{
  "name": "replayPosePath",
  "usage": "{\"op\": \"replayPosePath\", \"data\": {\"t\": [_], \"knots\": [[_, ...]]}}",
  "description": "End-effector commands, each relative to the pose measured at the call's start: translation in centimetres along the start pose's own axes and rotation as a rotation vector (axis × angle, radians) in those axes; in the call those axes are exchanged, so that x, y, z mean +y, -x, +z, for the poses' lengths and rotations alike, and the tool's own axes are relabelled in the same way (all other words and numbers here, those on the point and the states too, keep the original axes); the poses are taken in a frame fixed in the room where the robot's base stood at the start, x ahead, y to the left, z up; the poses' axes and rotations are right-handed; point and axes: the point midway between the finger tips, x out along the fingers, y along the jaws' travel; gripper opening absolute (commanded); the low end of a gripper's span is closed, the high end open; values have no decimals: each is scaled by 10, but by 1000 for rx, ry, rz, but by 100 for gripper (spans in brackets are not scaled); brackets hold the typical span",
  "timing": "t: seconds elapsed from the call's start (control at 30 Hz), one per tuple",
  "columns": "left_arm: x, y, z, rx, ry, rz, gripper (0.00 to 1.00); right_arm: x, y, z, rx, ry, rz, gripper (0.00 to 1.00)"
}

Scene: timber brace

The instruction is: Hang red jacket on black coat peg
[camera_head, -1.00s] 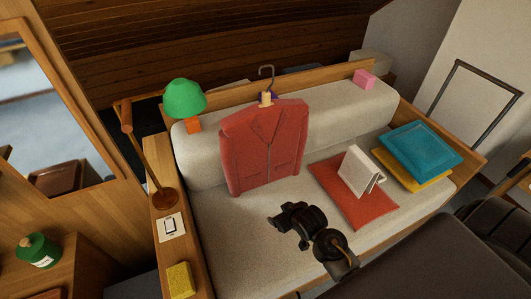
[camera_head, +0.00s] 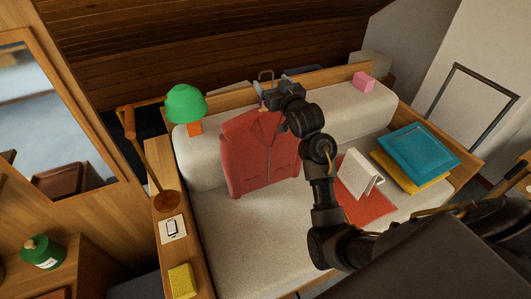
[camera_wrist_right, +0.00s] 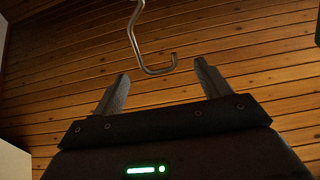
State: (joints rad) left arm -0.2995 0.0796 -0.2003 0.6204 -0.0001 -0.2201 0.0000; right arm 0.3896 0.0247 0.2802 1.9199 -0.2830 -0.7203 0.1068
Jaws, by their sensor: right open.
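The red jacket (camera_head: 250,153) stands upright against the back of a cream sofa. Its metal hanger hook (camera_head: 266,75) rises above the collar and also shows in the right wrist view (camera_wrist_right: 147,58). My right gripper (camera_head: 268,92) is at the collar and hook, and its arm hides the jacket's right side. In the wrist view the open fingers (camera_wrist_right: 161,72) stand either side of the hook's curved end, with gaps on both sides. The fingers hold nothing. I cannot make out a black coat peg in either view. My left gripper is not in view.
A green lamp (camera_head: 186,103) stands left of the jacket. A white open book-like object (camera_head: 359,174) sits on a red cushion (camera_head: 368,207), and teal (camera_head: 420,150) and yellow cushions lie further right. A pink box (camera_head: 364,80) sits on the sofa back.

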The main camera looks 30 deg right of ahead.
Motion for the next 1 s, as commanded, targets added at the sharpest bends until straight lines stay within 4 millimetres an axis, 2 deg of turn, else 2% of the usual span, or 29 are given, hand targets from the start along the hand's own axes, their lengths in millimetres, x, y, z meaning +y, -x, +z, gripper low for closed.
{"op": "replayPosePath", "data": {"t": [0.13, 0.37, 0.6, 0.7, 1.0], "knots": [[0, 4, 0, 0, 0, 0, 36, 0, -17, 0, -1, -1, 0, 76], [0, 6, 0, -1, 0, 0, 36, 0, -23, 0, -1, -1, 0, 76], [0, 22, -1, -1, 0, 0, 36, 1, -54, 1, -3, -1, -1, 76], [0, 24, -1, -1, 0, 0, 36, 2, -65, 3, -2, 0, 0, 76], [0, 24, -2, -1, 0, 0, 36, 2, -72, 5, -2, 0, 0, 76]]}}
